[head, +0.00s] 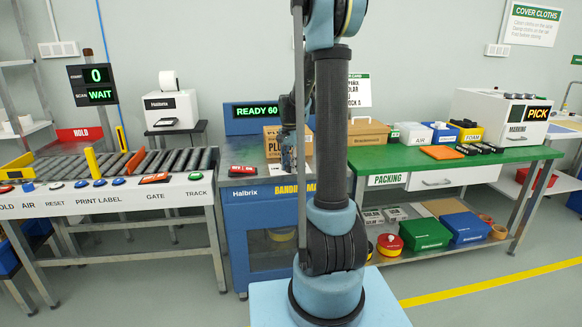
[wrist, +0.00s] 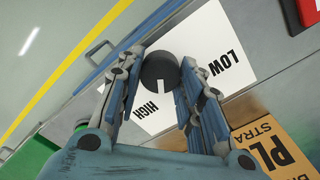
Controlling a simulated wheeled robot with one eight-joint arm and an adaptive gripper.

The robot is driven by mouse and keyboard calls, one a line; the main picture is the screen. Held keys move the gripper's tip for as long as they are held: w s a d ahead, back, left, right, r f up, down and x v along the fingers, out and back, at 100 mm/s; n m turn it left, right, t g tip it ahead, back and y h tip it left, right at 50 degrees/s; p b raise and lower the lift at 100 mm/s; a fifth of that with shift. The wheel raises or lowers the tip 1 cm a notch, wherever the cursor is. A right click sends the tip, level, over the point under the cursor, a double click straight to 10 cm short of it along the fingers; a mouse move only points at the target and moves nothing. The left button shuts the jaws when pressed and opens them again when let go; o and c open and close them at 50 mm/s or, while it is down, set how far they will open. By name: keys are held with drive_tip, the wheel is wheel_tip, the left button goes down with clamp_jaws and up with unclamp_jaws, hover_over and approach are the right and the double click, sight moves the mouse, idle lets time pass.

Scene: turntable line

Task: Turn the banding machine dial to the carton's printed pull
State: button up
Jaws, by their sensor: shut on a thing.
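The banding machine (head: 262,210) is blue with a grey top, and its display (head: 257,111) reads "READY 60". In the wrist view its dark round dial (wrist: 158,66) sits on a white plate (wrist: 205,35) marked LOW and HIGH. The dial's white pointer line faces down the picture, near HIGH. My gripper (wrist: 160,72) has its fingers on both sides of the dial, shut on it. In the head view my gripper (head: 289,158) is partly hidden by my arm. The brown carton (head: 272,148) stands behind it; it also shows in the wrist view (wrist: 262,128). Its printed pull is not readable.
A roller conveyor (head: 130,168) with several buttons is at left. A green packing table (head: 400,160) with boxes is at right. A red-and-black item (head: 243,171) lies on the machine top, left of the carton.

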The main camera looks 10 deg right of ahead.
drive_tip(key=n, duration=0.4)
drive_tip(key=shift+w+a+n, duration=0.1)
drive_tip(key=shift+n, duration=0.2)
drive_tip(key=n, duration=0.3)
drive_tip(key=shift+n, duration=0.3)
drive_tip(key=n, duration=0.3)
drive_tip(key=shift+a+n, duration=0.1)
drive_tip(key=shift+n, duration=2)
drive_tip(key=o, duration=1.1)
drive_tip(key=shift+c, duration=0.2)
wheel_tip(320, 180, up, 12)
